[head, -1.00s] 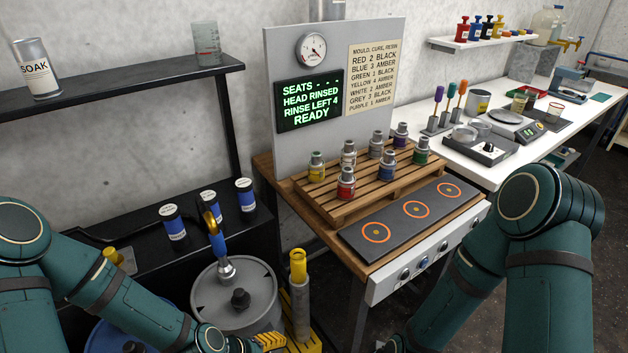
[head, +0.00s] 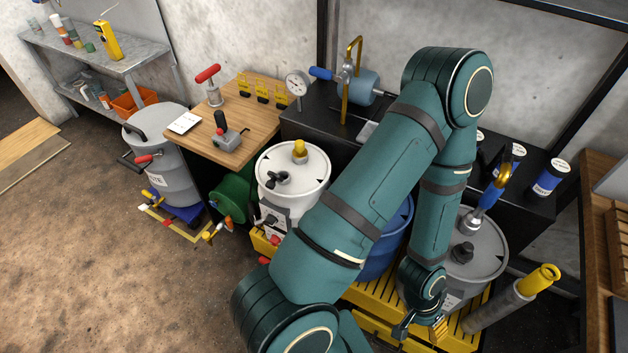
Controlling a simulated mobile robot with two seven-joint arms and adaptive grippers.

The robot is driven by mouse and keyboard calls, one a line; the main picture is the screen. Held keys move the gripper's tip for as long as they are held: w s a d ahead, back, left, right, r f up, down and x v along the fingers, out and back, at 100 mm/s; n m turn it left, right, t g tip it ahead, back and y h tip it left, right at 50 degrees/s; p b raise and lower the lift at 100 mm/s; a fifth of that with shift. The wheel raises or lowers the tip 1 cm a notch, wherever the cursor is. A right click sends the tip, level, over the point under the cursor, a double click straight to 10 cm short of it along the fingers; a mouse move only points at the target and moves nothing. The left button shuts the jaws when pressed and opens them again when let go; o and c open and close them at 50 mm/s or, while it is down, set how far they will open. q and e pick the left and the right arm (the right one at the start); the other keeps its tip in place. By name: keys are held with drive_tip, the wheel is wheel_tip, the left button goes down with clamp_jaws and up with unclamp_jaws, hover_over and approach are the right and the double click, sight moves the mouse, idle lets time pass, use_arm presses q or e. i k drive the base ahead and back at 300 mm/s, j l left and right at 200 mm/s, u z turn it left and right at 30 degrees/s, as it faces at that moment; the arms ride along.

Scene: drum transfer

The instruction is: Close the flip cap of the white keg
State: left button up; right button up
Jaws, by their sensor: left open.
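The white keg (head: 290,172) stands left of centre in the head view, on a yellow slatted pallet. Its lid carries a small yellow part (head: 300,150) towards the back and a black fitting (head: 278,180) towards the front. I cannot tell for certain which of these is the flip cap, or how it stands. My left arm crosses the picture right of the keg and covers part of its lower right side. My left gripper (head: 421,327) is open at the bottom, beside the grey drum (head: 481,240) and well apart from the keg. My right gripper is not in view.
A blue drum (head: 385,245) stands between the keg and the grey drum, partly behind my arm. The floor at the lower left is clear.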

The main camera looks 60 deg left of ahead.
sight(271, 184)
drive_tip(key=k+l+u, duration=0.1)
drive_tip(key=u, duration=2)
drive_tip(key=k+j, duration=0.05)
drive_tip(key=j, duration=0.05)
